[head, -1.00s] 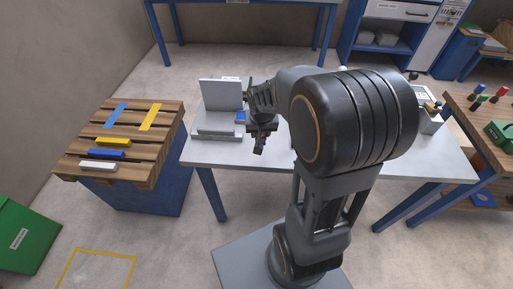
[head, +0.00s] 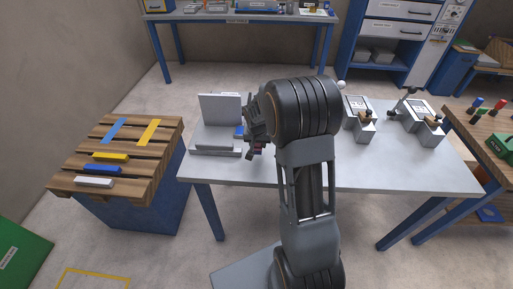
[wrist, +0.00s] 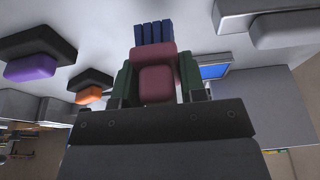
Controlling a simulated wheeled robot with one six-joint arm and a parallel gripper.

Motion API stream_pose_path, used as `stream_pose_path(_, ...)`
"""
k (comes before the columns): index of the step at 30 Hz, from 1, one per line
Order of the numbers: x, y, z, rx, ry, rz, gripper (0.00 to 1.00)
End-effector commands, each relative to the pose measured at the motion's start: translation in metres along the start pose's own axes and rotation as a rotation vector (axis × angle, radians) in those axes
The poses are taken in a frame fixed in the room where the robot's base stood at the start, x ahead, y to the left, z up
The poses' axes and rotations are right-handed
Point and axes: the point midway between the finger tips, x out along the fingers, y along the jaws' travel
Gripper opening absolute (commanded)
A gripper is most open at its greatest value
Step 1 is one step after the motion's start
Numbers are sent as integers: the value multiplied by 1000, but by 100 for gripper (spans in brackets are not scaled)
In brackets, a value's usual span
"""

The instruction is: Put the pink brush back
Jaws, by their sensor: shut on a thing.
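My gripper (wrist: 153,88) is shut on the pink brush (wrist: 157,80), whose dull pink body sits between the two green-edged fingers. Dark blue bristles (wrist: 154,31) stick out beyond the fingertips. In the head view my gripper (head: 256,145) is at the left part of the white table, just right of a grey-white machine; the brush is small and mostly hidden there. In the wrist view a purple block (wrist: 31,68) and an orange block (wrist: 89,96), each with a dark part, lie to the left of the brush, apart from it.
The grey-white machine (head: 220,110) with a blue screen stands close to my gripper on the white table (head: 400,174). Two small grey devices (head: 360,112) (head: 424,115) stand further right. A wooden pallet (head: 75,158) with coloured bars is at left. The table's front middle is partly behind my arm.

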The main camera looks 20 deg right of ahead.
Motion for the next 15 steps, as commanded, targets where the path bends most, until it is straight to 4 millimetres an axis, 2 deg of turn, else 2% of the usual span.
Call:
stream_pose_path(8,19,-6,-6,-1,-1,0,16)
stream_pose_path(15,43,-5,2,-1,-1,0,16)
